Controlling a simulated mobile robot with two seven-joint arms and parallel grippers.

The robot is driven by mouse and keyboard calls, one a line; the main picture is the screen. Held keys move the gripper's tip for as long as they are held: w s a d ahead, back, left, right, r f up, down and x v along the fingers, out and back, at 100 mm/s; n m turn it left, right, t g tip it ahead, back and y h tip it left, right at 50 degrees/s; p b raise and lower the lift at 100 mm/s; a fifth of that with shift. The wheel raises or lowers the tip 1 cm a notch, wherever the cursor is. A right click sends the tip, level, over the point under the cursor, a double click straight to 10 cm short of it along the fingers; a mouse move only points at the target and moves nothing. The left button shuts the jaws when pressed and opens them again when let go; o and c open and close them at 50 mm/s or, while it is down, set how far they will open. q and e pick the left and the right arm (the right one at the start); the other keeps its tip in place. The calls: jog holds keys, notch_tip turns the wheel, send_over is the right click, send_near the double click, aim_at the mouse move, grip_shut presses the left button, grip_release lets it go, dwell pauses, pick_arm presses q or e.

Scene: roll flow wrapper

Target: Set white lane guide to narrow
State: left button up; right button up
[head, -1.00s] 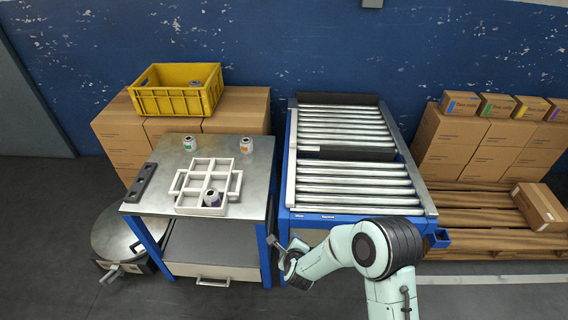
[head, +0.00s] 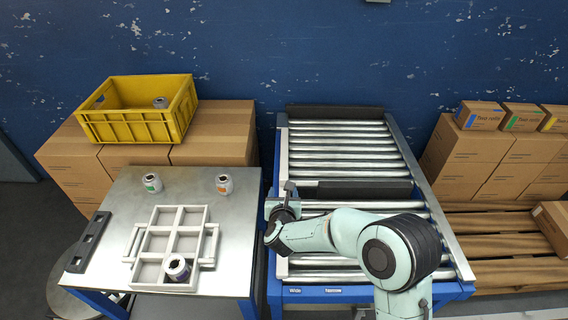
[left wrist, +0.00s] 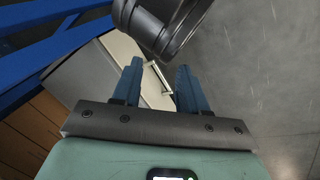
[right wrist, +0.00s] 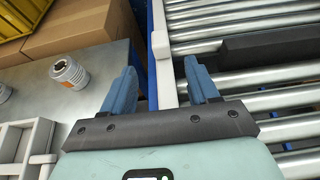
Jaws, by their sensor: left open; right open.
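The white lane guide (head: 283,152) runs along the left side of the roller conveyor, and part of it is hidden by my right gripper. Labels reading Wide (head: 294,291) and Narrow (head: 333,291) sit on the blue front, the guide lining up nearer Wide. My right gripper (head: 279,200) is over the guide, open. In the right wrist view, the guide (right wrist: 160,46) shows between the open fingers (right wrist: 159,72); I cannot tell whether they touch it. My left gripper (left wrist: 158,80) is open and empty, seen only in its own wrist view.
The metal table (head: 225,255) left of the conveyor holds a white divided tray (head: 205,213) and several small rolls. A yellow crate (head: 135,127) stands on cartons behind it. A dark crossbar (head: 355,189) spans the rollers close to my right gripper.

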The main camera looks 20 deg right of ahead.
aim_at(284, 176)
jog(key=shift+w+d, duration=0.1)
jog(key=shift+w, duration=0.15)
pick_arm(q)
jog(key=shift+w+a+f+t+b, duration=0.15)
jog(key=shift+w+a+f+b, duration=0.15)
jog(key=shift+w, duration=0.2)
jog(key=shift+w+a+f+t+b, duration=0.15)
jog(key=shift+w+f+b, duration=0.2)
jog(key=shift+w, duration=0.15)
pick_arm(e)
jog(key=x, duration=1.3)
jog(key=shift+r, duration=0.1)
jog(key=shift+c, duration=0.3)
grip_shut()
